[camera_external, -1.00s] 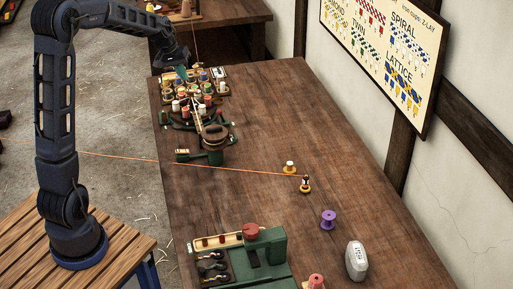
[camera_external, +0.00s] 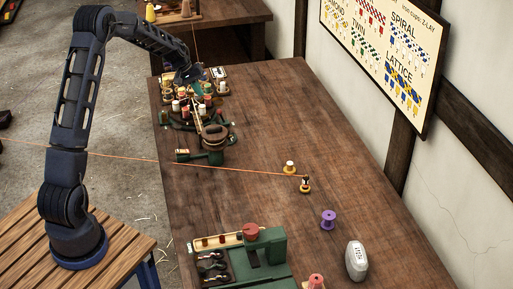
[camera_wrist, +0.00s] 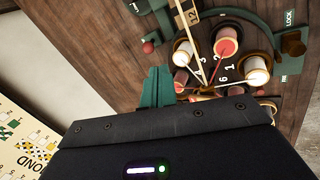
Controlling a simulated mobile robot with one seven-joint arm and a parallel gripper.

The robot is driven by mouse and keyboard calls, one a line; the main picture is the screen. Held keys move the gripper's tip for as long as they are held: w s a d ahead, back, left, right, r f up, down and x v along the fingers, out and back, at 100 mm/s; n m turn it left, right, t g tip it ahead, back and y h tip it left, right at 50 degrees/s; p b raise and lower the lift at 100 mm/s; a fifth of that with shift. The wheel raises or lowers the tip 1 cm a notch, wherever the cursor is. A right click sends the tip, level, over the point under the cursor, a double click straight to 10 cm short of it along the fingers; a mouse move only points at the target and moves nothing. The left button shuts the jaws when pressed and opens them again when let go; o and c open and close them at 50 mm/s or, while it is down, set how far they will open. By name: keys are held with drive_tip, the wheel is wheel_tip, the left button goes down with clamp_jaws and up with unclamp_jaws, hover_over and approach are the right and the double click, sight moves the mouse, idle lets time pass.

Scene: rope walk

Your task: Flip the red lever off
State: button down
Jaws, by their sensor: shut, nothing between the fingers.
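A small red ball knob (camera_wrist: 148,47) shows in the wrist view beside the green braiding machine (camera_wrist: 165,20), on the table side. It may be the red lever's end; its shaft is hard to make out. My gripper (camera_wrist: 157,70) has teal fingers, shut and empty, pointing up the picture just below the red knob and apart from it. In the external view my gripper (camera_external: 196,84) is over the far end of the machine (camera_external: 213,137), among its bobbins. The red knob cannot be told apart there.
Several bobbins (camera_wrist: 228,40) with threads crowd close to the fingers' right. A dark knob (camera_wrist: 293,44) stands by a LOCK label. An orange cord (camera_external: 250,170) crosses the table. A green machine with a red top (camera_external: 251,231) stands in front.

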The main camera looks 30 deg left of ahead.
drive_tip(key=shift+w+f, duration=0.1)
drive_tip(key=shift+f, duration=0.1)
approach(221, 116)
drive_tip(key=f, duration=0.5)
drive_tip(key=shift+w+a, duration=0.15)
drive_tip(key=shift+a, duration=0.15)
drive_tip(key=shift+w+d+r+g+y, duration=0.25)
drive_tip(key=shift+w+d+g+y, duration=0.05)
drive_tip(key=shift+d+g+y, duration=0.1)
idle(0.9)
drive_tip(key=shift+w+d+r+g+y, duration=0.35)
drive_tip(key=shift+w+d+g+y, duration=0.25)
drive_tip(key=shift+g+y, duration=0.1)
drive_tip(key=shift+w+d+r+g+y, duration=0.2)
drive_tip(key=shift+w+d+g+y, duration=0.7)
drive_tip(key=shift+g+y, duration=0.3)
drive_tip(key=shift+w, duration=0.1)
drive_tip(key=shift+w+d, duration=0.25)
drive_tip(key=shift+d, duration=0.05)
drive_tip(key=shift+w+d+r, duration=0.1)
drive_tip(key=shift+r, duration=0.1)
